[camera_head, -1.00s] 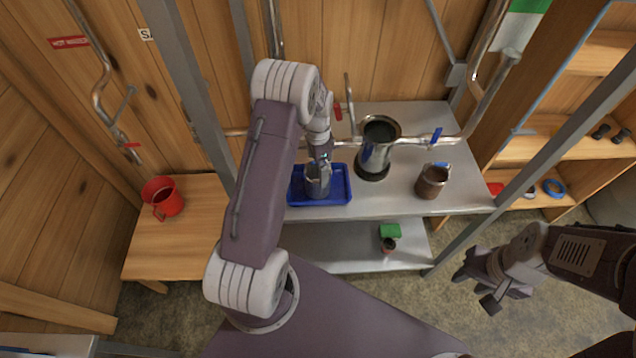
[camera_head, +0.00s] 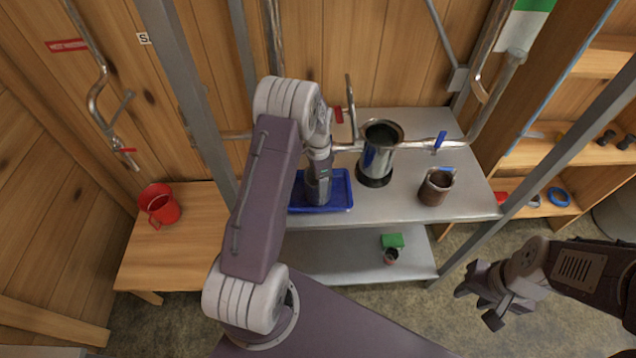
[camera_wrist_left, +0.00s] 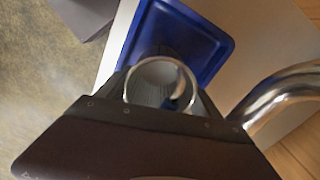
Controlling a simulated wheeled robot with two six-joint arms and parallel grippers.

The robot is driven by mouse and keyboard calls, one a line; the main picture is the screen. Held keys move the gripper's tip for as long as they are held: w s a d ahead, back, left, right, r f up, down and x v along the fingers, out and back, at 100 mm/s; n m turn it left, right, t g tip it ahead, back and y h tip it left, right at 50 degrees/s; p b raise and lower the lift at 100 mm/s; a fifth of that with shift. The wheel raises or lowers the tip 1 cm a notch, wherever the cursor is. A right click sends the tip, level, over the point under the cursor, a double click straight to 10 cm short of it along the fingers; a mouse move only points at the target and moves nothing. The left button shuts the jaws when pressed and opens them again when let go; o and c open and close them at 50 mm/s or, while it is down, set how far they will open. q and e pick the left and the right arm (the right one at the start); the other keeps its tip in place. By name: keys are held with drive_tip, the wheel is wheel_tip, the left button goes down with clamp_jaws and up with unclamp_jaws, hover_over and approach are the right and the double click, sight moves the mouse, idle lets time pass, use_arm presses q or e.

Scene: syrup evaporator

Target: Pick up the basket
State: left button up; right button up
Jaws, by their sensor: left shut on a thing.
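The basket, a small grey metal cylinder with a round open top (camera_wrist_left: 158,88), is between the fingers of my left gripper (camera_head: 318,177). My left gripper is shut on it. In the head view the basket (camera_head: 318,193) is mostly covered by the gripper and is upright over the blue tray (camera_head: 342,199). I cannot tell whether its bottom touches the tray. The tray also shows behind the basket in the left wrist view (camera_wrist_left: 205,30). My right gripper (camera_head: 482,302) is open and empty, low at the right, away from the table.
A tall metal pot (camera_head: 378,153) stands right of the tray, with a brownish metal mug (camera_head: 435,187) further right. Pipes with valve handles run behind. A red jug (camera_head: 160,207) is on the wooden bench (camera_head: 160,255). A green block (camera_head: 393,240) is on the lower shelf. Metal posts frame the table.

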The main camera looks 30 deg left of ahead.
use_arm(q)
wheel_tip(320, 180, up, 16)
drive_tip(key=shift+f+b, duration=0.25)
drive_tip(key=shift+b, duration=0.3)
wheel_tip(320, 180, up, 12)
drive_tip(key=p, duration=0.1)
drive_tip(key=shift+r, duration=0.2)
idle(0.4)
